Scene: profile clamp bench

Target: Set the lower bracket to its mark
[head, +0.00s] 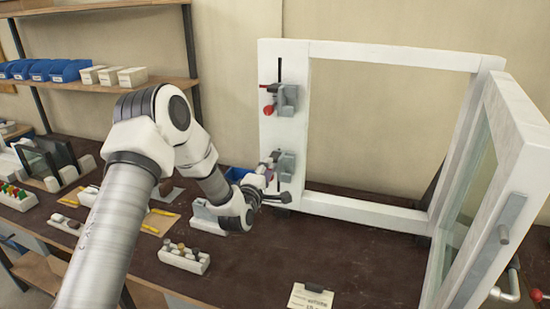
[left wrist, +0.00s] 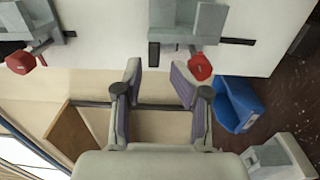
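The lower bracket (head: 286,165) is a grey block on the left post of a white frame (head: 385,207). It also shows at the top of the left wrist view (left wrist: 190,22), with a red knob (left wrist: 200,66). The upper bracket (head: 288,97), also with a red knob (head: 268,110), sits above it on the post. My left gripper (head: 272,180) is beside the lower bracket and partly covers it. In the left wrist view its fingers (left wrist: 157,78) are apart and empty, with the right fingertip close to the lower knob. I cannot make out the mark. My right gripper is not in view.
A glazed door (head: 470,215) stands open at the right. A blue bin (left wrist: 237,104) is near the post's foot. A white holder (head: 183,258) and a paper card (head: 311,296) lie on the dark bench. The bench in front of the frame is mostly clear.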

